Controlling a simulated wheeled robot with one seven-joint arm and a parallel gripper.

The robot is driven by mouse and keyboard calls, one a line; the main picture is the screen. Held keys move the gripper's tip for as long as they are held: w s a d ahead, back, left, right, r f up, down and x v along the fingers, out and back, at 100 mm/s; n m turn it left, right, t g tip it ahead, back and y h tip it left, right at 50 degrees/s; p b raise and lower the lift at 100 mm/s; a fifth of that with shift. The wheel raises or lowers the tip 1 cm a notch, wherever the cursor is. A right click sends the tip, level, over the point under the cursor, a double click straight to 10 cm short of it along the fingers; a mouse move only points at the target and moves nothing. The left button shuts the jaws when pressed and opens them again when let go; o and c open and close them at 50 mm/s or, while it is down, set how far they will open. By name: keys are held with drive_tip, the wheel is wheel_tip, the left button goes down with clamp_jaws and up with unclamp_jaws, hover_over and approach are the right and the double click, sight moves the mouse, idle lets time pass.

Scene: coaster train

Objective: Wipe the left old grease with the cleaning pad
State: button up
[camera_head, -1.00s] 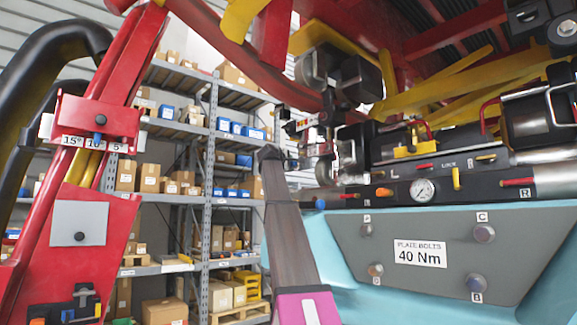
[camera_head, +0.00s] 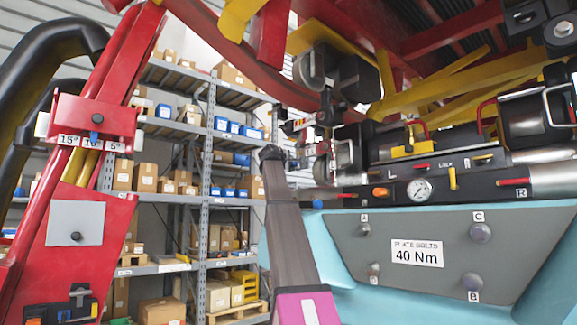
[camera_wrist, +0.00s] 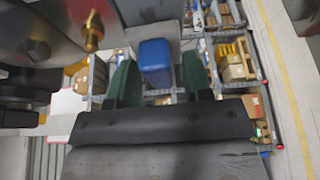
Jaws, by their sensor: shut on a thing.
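In the wrist view, my gripper (camera_wrist: 157,82) has two green fingers shut on a blue block (camera_wrist: 155,60), which appears to be the cleaning pad's body. The pad's wiping face cannot be made out. In the head view, my dark arm link rises to the wheel assembly (camera_head: 345,155) under the coaster train, and the gripper cannot be clearly made out among the parts there. No patch of old grease can be told apart in either view.
A brass fitting (camera_wrist: 93,32) and dark wheel-like parts (camera_wrist: 25,92) are close at left in the wrist view. A black panel with a gauge (camera_head: 419,189) is at right, above a grey bolt plate (camera_head: 400,285). Shelves (camera_head: 212,160) with boxes stand behind.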

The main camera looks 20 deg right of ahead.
sight(295, 163)
drive_tip(key=shift+s+d, duration=0.25)
drive_tip(key=shift+s, duration=0.5)
drive_tip(key=shift+s+d, duration=0.2)
drive_tip(key=shift+s, duration=0.55)
drive_tip(key=shift+w+a, duration=0.25)
drive_tip(key=shift+w, duration=0.5)
drive_tip(key=shift+w+a, duration=0.2)
drive_tip(key=shift+w, duration=0.55)
drive_tip(key=shift+a, duration=0.1)
drive_tip(key=shift+s+a, duration=0.35)
drive_tip(key=shift+a, duration=0.55)
drive_tip(key=shift+s+a, duration=0.35)
drive_tip(key=shift+a, duration=0.6)
drive_tip(key=shift+s+a, duration=0.35)
drive_tip(key=shift+a, duration=0.55)
drive_tip(key=shift+s+a, duration=0.25)
drive_tip(key=shift+a, duration=0.5)
drive_tip(key=shift+s+a, duration=0.25)
drive_tip(key=shift+a, duration=0.45)
